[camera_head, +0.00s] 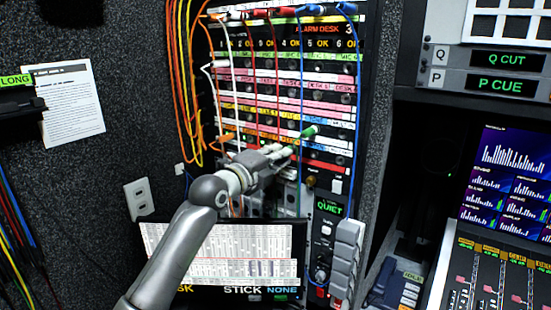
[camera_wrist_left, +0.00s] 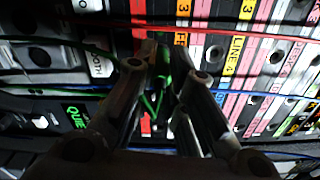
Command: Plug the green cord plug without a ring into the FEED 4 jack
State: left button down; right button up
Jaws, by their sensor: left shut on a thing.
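In the head view my left gripper (camera_head: 288,150) is at the lower rows of the patch panel (camera_head: 354,108), shut on a small green plug (camera_head: 295,143). In the left wrist view the two fingers (camera_wrist_left: 167,62) close on this green plug, and a green cord (camera_wrist_left: 156,104) hangs between them. The fingers hide most of the plug, so I cannot tell whether its tip touches the panel. I cannot tell which has a ring. The FEED 4 label is not readable. My right gripper is not in view.
Orange and yellow cords (camera_head: 173,75) hang left of the panel. Red, white and blue cords cross its front. A black screen unit (camera_head: 225,255) stands below my left arm. A grey ribbed object (camera_head: 346,258) is at lower right, near the mixing desk (camera_head: 490,280).

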pick_arm(q)
jog(key=c, duration=1.4)
grip_release()
jog(key=v, duration=1.2)
